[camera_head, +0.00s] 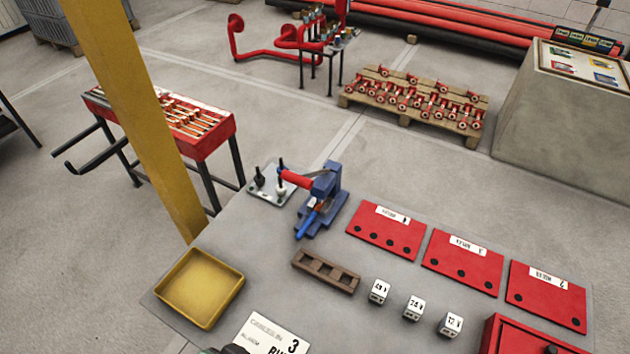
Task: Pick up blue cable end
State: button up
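A bright blue rod-like piece (307,224), which looks like the blue cable end, sticks out toward the front from a darker blue press-like tool (327,190) on the grey table (260,245). Its rear part meets the tool; I cannot tell whether it is held in it. The tool has a red cylindrical part (296,178) pointing left. My gripper does not clearly show; only a small dark shape is cut off at the bottom edge, and I cannot tell what it is.
A plate with dark upright pegs (270,186) stands left of the tool. A brown slotted block (326,271), white labelled cubes (414,308), red panels (386,230) and a yellow tray (201,288) are also on the table. A yellow post (140,110) rises at the left.

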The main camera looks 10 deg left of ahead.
aim_at(306, 226)
jog(key=i, duration=1.1)
